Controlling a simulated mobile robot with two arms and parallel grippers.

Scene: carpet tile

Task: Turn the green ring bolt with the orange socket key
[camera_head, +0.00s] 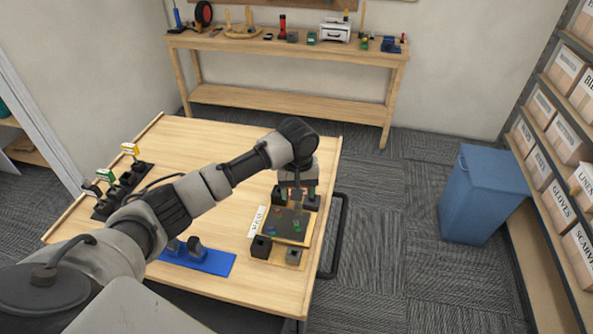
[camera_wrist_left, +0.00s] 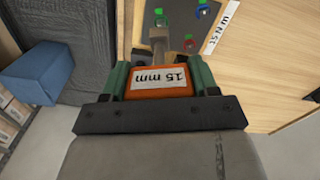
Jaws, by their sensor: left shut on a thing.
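My left gripper (camera_head: 297,193) is over the far part of a dark plate (camera_head: 288,222) on the table's right side. Green marks (camera_wrist_left: 187,5) show on the plate, with blue and red ones nearby. My right gripper is out of view.
A rack (camera_head: 122,190) with yellow and green tagged keys stands at the table's left. A blue holder (camera_head: 205,260) lies near the front. A blue bin (camera_head: 480,195) stands on the floor at right. The table's far middle is clear.

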